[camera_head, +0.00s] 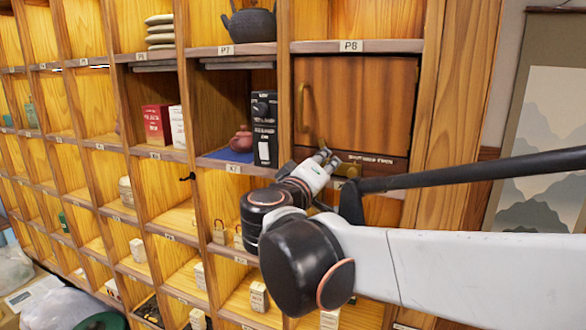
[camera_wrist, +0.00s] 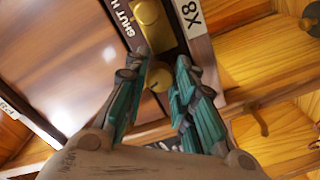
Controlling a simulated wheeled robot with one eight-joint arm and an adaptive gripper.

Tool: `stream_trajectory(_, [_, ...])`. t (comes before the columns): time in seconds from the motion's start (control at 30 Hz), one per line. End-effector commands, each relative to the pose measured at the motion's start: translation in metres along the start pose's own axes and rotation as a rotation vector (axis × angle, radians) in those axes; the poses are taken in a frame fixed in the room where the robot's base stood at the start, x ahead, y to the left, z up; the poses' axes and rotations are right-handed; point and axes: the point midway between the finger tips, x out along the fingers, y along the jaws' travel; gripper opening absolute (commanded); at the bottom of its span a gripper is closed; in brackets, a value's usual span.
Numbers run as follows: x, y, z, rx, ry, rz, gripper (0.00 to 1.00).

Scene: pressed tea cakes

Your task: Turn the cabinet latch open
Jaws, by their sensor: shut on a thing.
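The wooden cabinet door (camera_head: 357,100) is closed in the compartment under label P8, with a curved handle at its left. The brass latch (camera_head: 349,170) sits on the dark strip below the door, partly hidden by my gripper (camera_head: 326,158). The fingers are shut on the latch; the exact contact is hard to see.
Open wooden shelves (camera_head: 225,50) fill the left, holding a dark teapot (camera_head: 250,24), a reddish small pot (camera_head: 241,139) and a black box (camera_head: 264,128) close to my arm. A hanging scroll (camera_head: 540,150) is on the wall at right.

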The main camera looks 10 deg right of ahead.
Motion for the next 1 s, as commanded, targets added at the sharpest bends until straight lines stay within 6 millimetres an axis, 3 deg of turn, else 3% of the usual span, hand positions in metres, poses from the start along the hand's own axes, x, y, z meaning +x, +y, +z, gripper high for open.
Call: stream_trajectory(1.0, [-0.0002,0.0013,-0.0006,-0.953,0.001,-0.001,0.00])
